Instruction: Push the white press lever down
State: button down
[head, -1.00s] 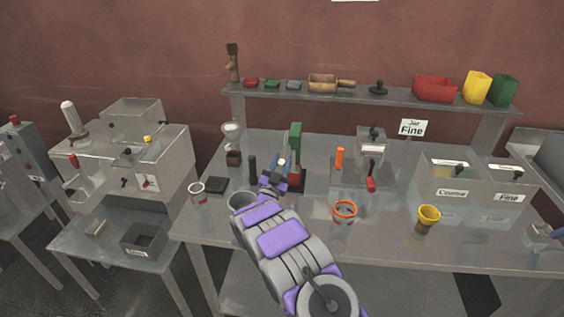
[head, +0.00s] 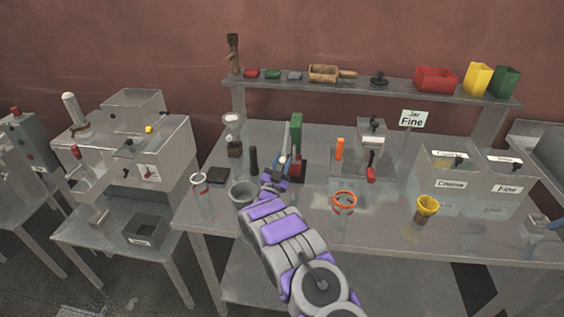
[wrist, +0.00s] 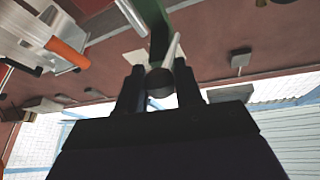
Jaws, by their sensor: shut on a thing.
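The green press (head: 296,132) stands upright on the middle table, with a red part at its base. A thin white lever (wrist: 173,49) shows beside the green post in the wrist view. A round dark knob (wrist: 158,82) sits at the lever's near end. My gripper (wrist: 159,92) is shut on this knob, with one dark finger on each side. In the head view my gripper (head: 279,170) is at the press's front left, and my purple and grey arm hides part of the press's base. The lever is too small there to judge its angle.
An empty metal bowl (head: 242,193) is close left of my arm. A white-rimmed jar (head: 200,180) stands farther left, and an orange-rimmed jar (head: 344,200) right. A black cylinder (head: 253,160) stands left of my gripper. A yellow funnel (head: 427,206) is farther right.

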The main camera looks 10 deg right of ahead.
jog(key=shift+f, duration=0.1)
jog(key=c, duration=0.8)
grip_release()
jog(key=shift+w, duration=0.15)
jog(key=shift+r, duration=0.3)
jog(key=r, duration=0.2)
jog(key=r+p, duration=0.1)
jog(key=shift+s+a+r, duration=0.1)
jog(key=shift+s+r, duration=0.05)
jog(key=shift+s, duration=0.1)
jog(key=s, duration=0.5)
jog(key=s+p, duration=0.1)
jog(key=s, duration=0.4)
jog(key=s+r, duration=0.1)
jog(key=s, duration=0.4)
jog(key=shift+s+p, duration=0.25)
jog(key=shift+p, duration=0.15)
jog(key=shift+c, duration=0.2)
